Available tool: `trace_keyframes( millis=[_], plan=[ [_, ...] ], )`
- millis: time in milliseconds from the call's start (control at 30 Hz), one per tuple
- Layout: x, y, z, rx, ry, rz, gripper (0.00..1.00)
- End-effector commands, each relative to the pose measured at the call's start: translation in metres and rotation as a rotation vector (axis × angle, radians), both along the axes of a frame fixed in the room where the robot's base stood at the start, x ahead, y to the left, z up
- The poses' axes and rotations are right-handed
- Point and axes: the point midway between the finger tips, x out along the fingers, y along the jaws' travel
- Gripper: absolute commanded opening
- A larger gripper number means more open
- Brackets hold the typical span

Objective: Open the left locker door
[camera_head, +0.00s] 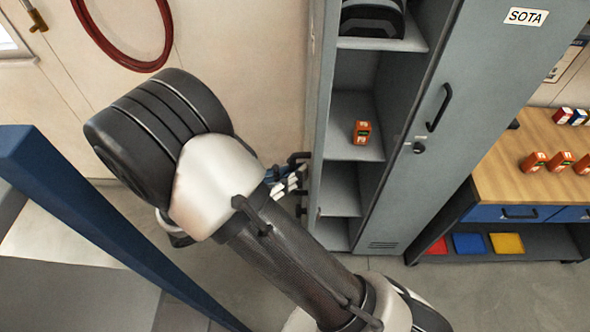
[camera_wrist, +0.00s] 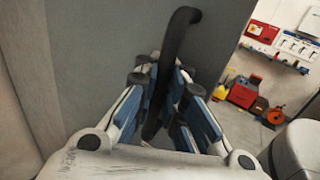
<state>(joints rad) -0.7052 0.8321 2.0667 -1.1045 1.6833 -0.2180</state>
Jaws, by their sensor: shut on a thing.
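The left locker door (camera_head: 322,90) stands swung open and shows nearly edge-on in the head view. The left compartment behind it is exposed. In the wrist view the grey door panel (camera_wrist: 95,50) fills the left and middle, with its black bar handle (camera_wrist: 181,35) standing out from it. My gripper (camera_wrist: 165,98) is shut on this handle, with its blue-padded fingers on both sides of it. In the head view my gripper (camera_head: 290,178) is at the door's outer face, partly hidden by my arm.
Inside the locker are a black object (camera_head: 372,20) and an orange box (camera_head: 362,132) on shelves. The right locker door (camera_head: 470,90), labelled SOTA, is closed. A wooden workbench (camera_head: 500,170) stands right. A blue beam (camera_head: 95,215) crosses the left; a red hose hangs behind.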

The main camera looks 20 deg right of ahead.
Motion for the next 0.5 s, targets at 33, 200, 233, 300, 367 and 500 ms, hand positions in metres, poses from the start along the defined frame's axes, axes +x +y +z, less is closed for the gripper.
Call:
trace_keyframes(
  millis=[33,200,233,300,367,500],
  plan=[
    [-0.0022,-0.0002,-0.0019,0.001,0.007,-0.005,0.00],
    [-0.0020,-0.0002,-0.0022,0.002,0.008,-0.005,0.00],
    [-0.0020,-0.0002,-0.0022,0.002,0.008,-0.005,0.00],
    [-0.0019,0.0000,-0.0022,0.003,0.007,-0.005,0.00],
    [-0.0019,0.0000,-0.0022,0.003,0.007,-0.005,0.00],
    [-0.0019,0.0000,-0.0021,0.003,0.007,-0.004,0.12]
  ],
)
